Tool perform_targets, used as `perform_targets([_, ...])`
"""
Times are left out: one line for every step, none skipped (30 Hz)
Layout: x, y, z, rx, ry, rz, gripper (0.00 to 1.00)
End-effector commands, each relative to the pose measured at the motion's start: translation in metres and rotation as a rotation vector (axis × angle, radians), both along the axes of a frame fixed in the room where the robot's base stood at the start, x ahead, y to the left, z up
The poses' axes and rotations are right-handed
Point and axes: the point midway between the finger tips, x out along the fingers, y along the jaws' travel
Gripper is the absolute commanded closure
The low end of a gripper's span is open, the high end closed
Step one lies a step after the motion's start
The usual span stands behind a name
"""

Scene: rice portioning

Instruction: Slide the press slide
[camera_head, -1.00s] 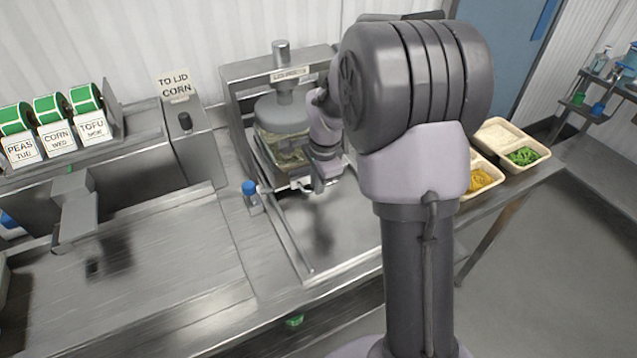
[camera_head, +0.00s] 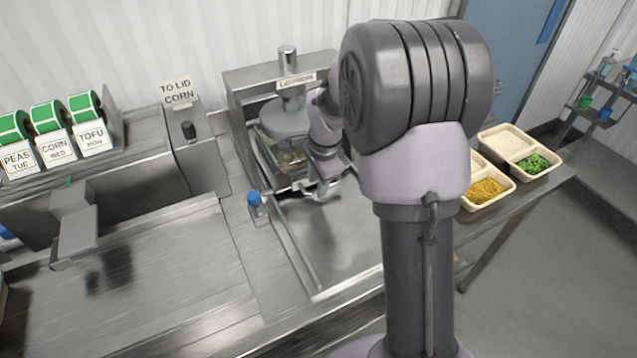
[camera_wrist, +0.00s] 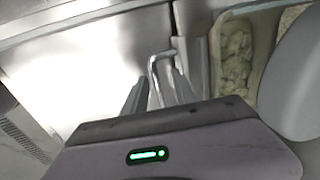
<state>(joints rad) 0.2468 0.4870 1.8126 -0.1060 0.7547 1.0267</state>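The lid press (camera_head: 232,95) stands against the wall, with its round plunger (camera_head: 285,118) above a food container that is partly hidden by my arm. The press slide's rails run forward over the steel bench. My gripper (camera_head: 322,190) is low at the front of the press slide, beside its handle. In the wrist view my gripper's fingers (camera_wrist: 160,90) are apart. A bent metal handle (camera_wrist: 161,57) shows between them; firm contact is not clear. The container (camera_wrist: 238,60) with pale food lies just right of the handle.
A "TO LID CORN" sign (camera_head: 177,92) and label rolls (camera_head: 48,115) are farther left. Trays with corn (camera_head: 486,192) and peas (camera_head: 534,163) sit at the right. The bench in front is clear.

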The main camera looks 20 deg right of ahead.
Motion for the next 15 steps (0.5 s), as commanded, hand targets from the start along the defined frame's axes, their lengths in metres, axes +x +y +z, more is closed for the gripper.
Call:
perform_targets([0.0,0.0,0.0,0.0,0.001,0.0,0.67])
perform_targets([-0.001,0.0,0.0,0.0,0.002,-0.001,0.67])
perform_targets([-0.001,0.0,-0.001,0.001,0.002,-0.001,0.67])
perform_targets([-0.001,0.0,-0.001,0.001,0.002,-0.001,0.67])
perform_targets([-0.001,0.0,-0.001,0.001,0.003,-0.001,0.67])
perform_targets([-0.001,0.0,-0.001,0.001,0.003,-0.001,0.67])
perform_targets([-0.001,0.0,0.0,0.001,0.003,-0.001,0.67])
perform_targets([-0.001,0.0,0.002,0.001,0.003,-0.001,0.67])
perform_targets([-0.002,0.0,0.006,0.001,0.003,-0.001,0.67])
perform_targets([-0.003,0.0,0.01,0.001,0.003,-0.001,0.67])
perform_targets([-0.004,0.0,0.015,0.001,0.002,-0.001,0.67])
perform_targets([-0.005,0.0,0.024,0.0,0.001,-0.001,0.67])
perform_targets([-0.007,0.0,0.032,0.0,0.001,-0.002,0.67])
perform_targets([-0.008,-0.001,0.041,-0.001,0.001,-0.001,0.67])
perform_targets([-0.01,-0.001,0.054,0.0,0.0,-0.002,0.67])
